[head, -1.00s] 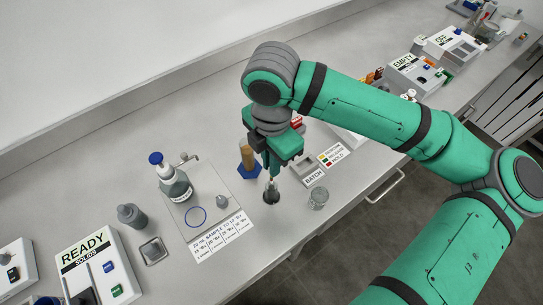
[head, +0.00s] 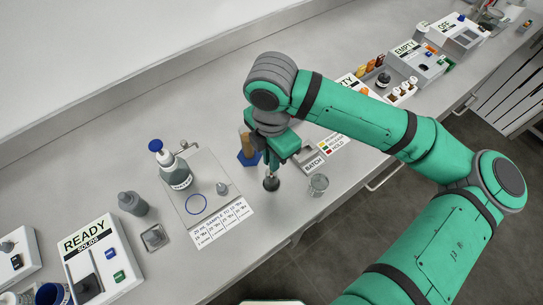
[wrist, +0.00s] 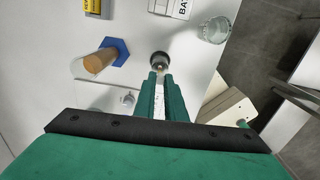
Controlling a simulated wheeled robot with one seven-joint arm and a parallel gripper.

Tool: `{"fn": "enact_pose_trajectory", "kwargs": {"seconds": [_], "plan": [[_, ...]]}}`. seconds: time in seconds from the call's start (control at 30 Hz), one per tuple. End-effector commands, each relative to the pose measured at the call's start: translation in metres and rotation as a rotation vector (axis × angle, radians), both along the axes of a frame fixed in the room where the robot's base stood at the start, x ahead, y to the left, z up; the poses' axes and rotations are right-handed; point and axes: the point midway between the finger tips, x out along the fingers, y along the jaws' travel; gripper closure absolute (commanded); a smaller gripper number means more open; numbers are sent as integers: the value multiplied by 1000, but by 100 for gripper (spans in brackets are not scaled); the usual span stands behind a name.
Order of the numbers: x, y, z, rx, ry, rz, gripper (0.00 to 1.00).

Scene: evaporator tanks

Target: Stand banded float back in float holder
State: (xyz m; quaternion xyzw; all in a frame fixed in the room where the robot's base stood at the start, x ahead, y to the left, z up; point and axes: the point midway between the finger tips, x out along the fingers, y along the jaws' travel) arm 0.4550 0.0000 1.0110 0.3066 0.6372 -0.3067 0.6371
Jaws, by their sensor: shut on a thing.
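My gripper (head: 271,168) points down at the front middle of the bench. In the wrist view its fingers (wrist: 156,88) are closed on a thin pale stem, which I take for the banded float (wrist: 160,82). Its bands cannot be made out. Directly at the fingertips is a small dark round piece, likely the float holder (head: 271,184); it also shows in the wrist view (wrist: 159,58). The stem's lower end meets or overlaps this piece. I cannot tell whether it is seated inside.
A cylinder of amber liquid on a blue hexagonal base (wrist: 115,50) stands close behind my gripper. A clear glass beaker (head: 318,184) is to the right. A tray with a blue-capped bottle (head: 174,168) is to the left. The BATCH block (head: 312,162) is near.

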Motion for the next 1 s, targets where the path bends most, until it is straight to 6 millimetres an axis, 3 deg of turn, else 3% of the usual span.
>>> {"fn": "enact_pose_trajectory", "kwargs": {"seconds": [0.07, 0.1, 0.2, 0.57, 0.77, 1.0], "plan": [[0, 0, 0, 0, 0, 0, 100], [0, 0, 0, 0, 0, 0, 87], [0, 0, 0, 0, 0, 0, 68], [0, 0, 4, 0, -1, 0, 68], [1, 0, 32, 0, -2, 0, 68], [1, 1, 77, 0, -3, 1, 68]]}}
